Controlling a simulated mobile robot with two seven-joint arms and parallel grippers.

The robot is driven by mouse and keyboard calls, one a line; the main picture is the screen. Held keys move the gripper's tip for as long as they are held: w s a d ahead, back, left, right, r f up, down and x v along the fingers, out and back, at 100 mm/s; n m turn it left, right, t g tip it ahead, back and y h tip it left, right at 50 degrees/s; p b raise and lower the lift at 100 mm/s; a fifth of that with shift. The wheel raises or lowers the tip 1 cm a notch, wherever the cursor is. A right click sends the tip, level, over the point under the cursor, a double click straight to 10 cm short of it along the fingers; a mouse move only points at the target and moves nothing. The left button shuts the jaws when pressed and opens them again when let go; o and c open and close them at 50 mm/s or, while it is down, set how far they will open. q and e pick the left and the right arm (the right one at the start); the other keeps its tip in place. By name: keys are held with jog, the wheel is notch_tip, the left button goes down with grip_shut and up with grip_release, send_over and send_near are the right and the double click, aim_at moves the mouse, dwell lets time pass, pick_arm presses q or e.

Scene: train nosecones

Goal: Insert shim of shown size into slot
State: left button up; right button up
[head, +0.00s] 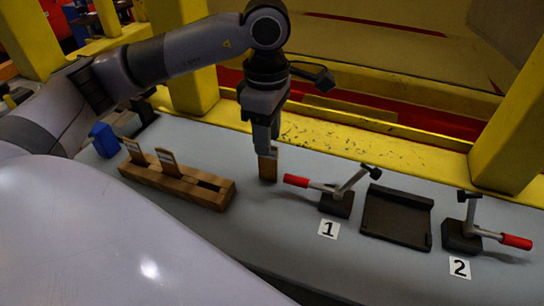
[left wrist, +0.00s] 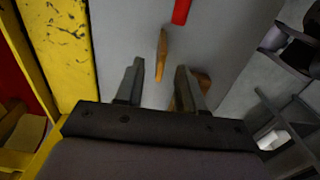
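A wooden shim (head: 268,166) stands upright beside the right end of a wooden rack (head: 190,188). My left gripper (head: 267,148) is directly above it, pointing down, its fingers overlapping the shim's top in the head view. In the left wrist view, the fingers (left wrist: 160,88) are apart, and the shim (left wrist: 162,52) shows edge-on between and beyond them, with gaps on both sides. Whether the shim's base touches the table cannot be told. Two more shims, a left one (head: 133,151) and a right one (head: 168,162), stand in the rack. My right gripper is not in view.
A black plate fixture (head: 397,217) lies between two red-handled toggle clamps, clamp 1 (head: 336,203) and clamp 2 (head: 463,235). A blue object (head: 104,139) is at the left. Yellow posts and a yellow beam (head: 330,130) bound the grey table's back.

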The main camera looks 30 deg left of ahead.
pick_arm(q)
jog(key=p, duration=0.1)
send_over(268, 179)
notch_tip(268, 179, down, 6)
jog(key=shift+w+a+r, duration=0.1)
jog(key=shift+w, duration=0.05)
grip_shut()
